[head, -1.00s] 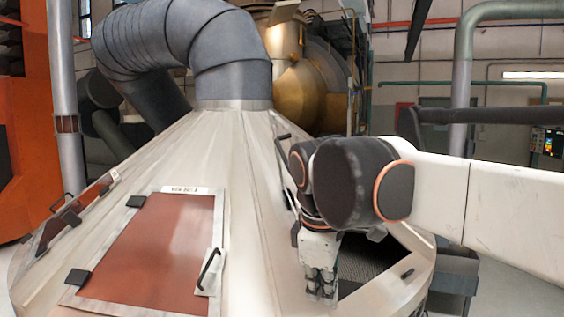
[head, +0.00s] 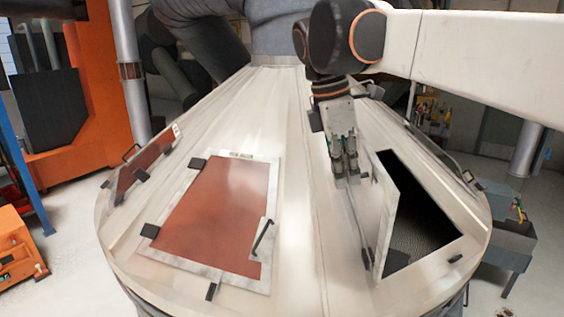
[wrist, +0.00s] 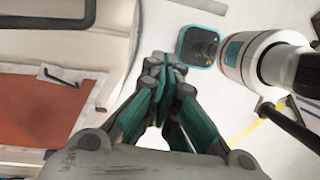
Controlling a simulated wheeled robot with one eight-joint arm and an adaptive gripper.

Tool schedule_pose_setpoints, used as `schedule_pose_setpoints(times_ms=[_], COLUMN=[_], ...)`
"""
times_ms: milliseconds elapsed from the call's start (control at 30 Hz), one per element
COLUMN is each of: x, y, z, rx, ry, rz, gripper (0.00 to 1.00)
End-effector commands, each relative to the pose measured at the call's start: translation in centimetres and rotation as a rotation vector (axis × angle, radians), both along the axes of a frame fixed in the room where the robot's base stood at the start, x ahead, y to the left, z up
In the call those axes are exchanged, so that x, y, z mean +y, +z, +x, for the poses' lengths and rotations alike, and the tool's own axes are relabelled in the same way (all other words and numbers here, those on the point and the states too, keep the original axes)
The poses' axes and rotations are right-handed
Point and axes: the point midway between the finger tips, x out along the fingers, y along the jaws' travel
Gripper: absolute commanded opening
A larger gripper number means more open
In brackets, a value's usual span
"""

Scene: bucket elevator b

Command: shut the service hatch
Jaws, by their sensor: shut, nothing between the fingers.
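The service hatch on the right of the pale cone is open. Its door (head: 386,220) stands out along the left side of the dark opening (head: 423,222), seen at a narrow angle. A dark mesh surface shows inside. My gripper (head: 348,182) is shut and empty, pointing down over the cone just left of the door's upper end. I cannot tell whether it touches the door. In the wrist view my gripper (wrist: 165,62) shows its fingers together with nothing between them. The open door is not clearly seen there.
A closed hatch with a red panel (head: 217,215) and a black handle lies to the left; its panel (wrist: 35,112) also shows in the wrist view. Another red hatch (head: 143,170) is further left. A grey bench (head: 508,240) stands at right. Open floor lies at far left.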

Motion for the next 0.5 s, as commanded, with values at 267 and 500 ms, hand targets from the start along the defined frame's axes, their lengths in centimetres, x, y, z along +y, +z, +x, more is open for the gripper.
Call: schedule_pose_setpoints(times_ms=[267,500], x=[-1.2,-2.2], y=[-4.6,-8.6], z=[0.0,0.0], rx=[-0.002,-0.001], ry=[-0.003,-0.002], rz=[0.0,0.0], gripper=[0.0,0.0])
